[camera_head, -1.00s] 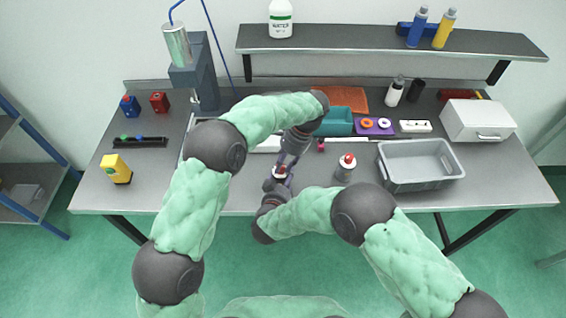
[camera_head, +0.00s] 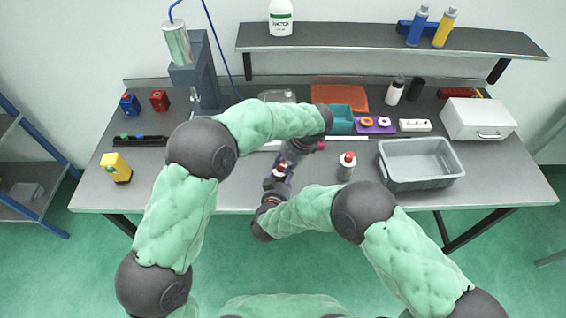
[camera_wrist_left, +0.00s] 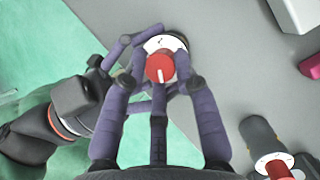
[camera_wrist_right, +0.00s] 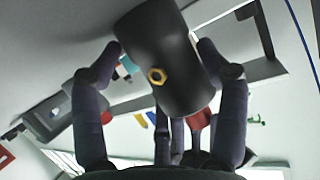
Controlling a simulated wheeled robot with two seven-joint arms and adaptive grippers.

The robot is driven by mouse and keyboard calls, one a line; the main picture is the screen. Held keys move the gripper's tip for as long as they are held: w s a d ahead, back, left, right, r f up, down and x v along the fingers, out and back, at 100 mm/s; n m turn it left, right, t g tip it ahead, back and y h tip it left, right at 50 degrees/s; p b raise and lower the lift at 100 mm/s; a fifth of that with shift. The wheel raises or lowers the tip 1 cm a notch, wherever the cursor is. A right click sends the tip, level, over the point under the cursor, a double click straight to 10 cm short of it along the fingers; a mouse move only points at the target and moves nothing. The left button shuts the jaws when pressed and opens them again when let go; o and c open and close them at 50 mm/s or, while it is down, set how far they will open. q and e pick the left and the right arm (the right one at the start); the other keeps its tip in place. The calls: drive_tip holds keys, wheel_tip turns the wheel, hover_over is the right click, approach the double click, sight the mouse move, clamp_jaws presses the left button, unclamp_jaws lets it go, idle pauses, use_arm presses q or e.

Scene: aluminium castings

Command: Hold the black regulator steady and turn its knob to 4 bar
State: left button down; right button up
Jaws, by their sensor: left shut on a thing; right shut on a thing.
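The black regulator (camera_wrist_right: 168,62) fills the middle of the right wrist view, with a brass hex port on its side. My right gripper (camera_wrist_right: 160,70) is shut on its body, one finger on each side. In the left wrist view, its red knob (camera_wrist_left: 160,68) sits on a white dial (camera_wrist_left: 166,42); a white line on the knob points toward the picture's bottom. My left gripper (camera_wrist_left: 158,82) is shut on the knob from above. Dial figures are too small to read. In the head view, the knob (camera_head: 280,168) shows between both grippers over the front of the bench, its body mostly hidden.
A second dark regulator with a red knob (camera_head: 346,160) stands on the bench to the right, near my grippers. A grey bin (camera_head: 420,181) is farther right. The bench's front right is clear.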

use_arm(q)
drive_tip(key=shift+w+a+f, duration=0.1)
drive_tip(key=shift+w+a, duration=0.05)
drive_tip(key=shift+a, duration=0.1)
use_arm(e)
drive_tip(key=shift+d, duration=0.2)
use_arm(q)
drive_tip(key=c, duration=1)
unclamp_jaws()
drive_tip(key=shift+d, duration=0.2)
use_arm(e)
drive_tip(key=shift+a, duration=0.15)
use_arm(q)
drive_tip(key=shift+d+r, duration=0.2)
drive_tip(key=shift+r, duration=0.4)
drive_tip(key=v, duration=0.6)
drive_tip(key=shift+r, duration=0.35)
drive_tip(key=shift+d, duration=0.15)
use_arm(e)
drive_tip(key=o, duration=1.4)
drive_tip(key=shift+o, duration=0.2)
